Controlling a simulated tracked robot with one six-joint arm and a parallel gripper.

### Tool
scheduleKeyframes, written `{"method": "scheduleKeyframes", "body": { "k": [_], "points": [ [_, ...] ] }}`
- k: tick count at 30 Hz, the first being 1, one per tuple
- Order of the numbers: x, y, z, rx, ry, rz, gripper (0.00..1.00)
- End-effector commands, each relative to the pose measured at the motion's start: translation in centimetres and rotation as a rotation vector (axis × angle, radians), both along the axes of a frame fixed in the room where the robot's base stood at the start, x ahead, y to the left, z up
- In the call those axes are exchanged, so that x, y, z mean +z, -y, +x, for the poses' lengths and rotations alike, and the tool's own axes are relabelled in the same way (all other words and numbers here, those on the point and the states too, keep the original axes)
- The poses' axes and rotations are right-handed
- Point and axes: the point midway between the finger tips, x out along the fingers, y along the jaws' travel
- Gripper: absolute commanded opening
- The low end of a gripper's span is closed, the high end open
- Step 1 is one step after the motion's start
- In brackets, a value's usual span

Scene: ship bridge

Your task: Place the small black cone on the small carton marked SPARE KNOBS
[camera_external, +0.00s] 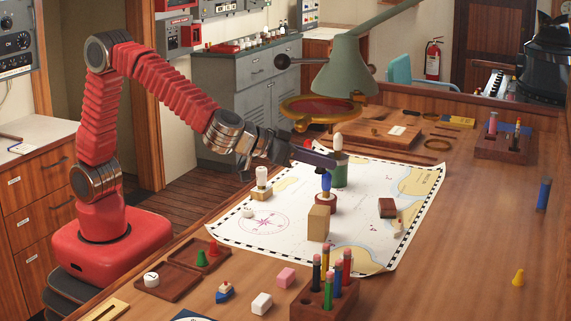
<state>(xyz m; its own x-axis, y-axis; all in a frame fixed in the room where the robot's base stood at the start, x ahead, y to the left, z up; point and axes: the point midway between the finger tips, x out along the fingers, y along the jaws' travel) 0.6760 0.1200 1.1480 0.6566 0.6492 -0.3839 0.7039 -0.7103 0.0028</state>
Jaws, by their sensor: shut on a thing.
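My gripper (322,160) is low over the chart, its dark jaws pointing right. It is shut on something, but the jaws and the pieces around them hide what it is. A small blue piece (326,183) shows right under the jaw tips, above a dark red round base (326,203). I cannot tell whether the jaws touch it. I cannot make out the small black cone. A small tan box (318,224) stands upright on the chart in front of the jaws and may be the carton. No marking on it can be read.
A green lamp (345,70) and magnifier (320,108) overhang the chart (290,235). A pencil block (325,300) stands in front. The desk at right (470,220) is mostly clear.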

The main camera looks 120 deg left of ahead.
Motion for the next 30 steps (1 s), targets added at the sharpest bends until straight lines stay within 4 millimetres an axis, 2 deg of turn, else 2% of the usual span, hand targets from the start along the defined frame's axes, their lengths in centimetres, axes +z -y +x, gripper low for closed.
{"method": "scheduleKeyframes", "body": {
  "k": [5, 16, 27, 30],
  "points": [
    [-0.8, 0.0, 0.0, 0.001, -0.003, 0.0, 0.0],
    [-6.0, 0.0, -0.1, 0.001, -0.003, 0.0, 0.0],
    [-6.4, 0.0, 0.0, 0.001, -0.001, 0.0, 0.0],
    [-7.0, 0.0, 0.0, 0.001, -0.003, 0.0, 0.0]
  ]
}}
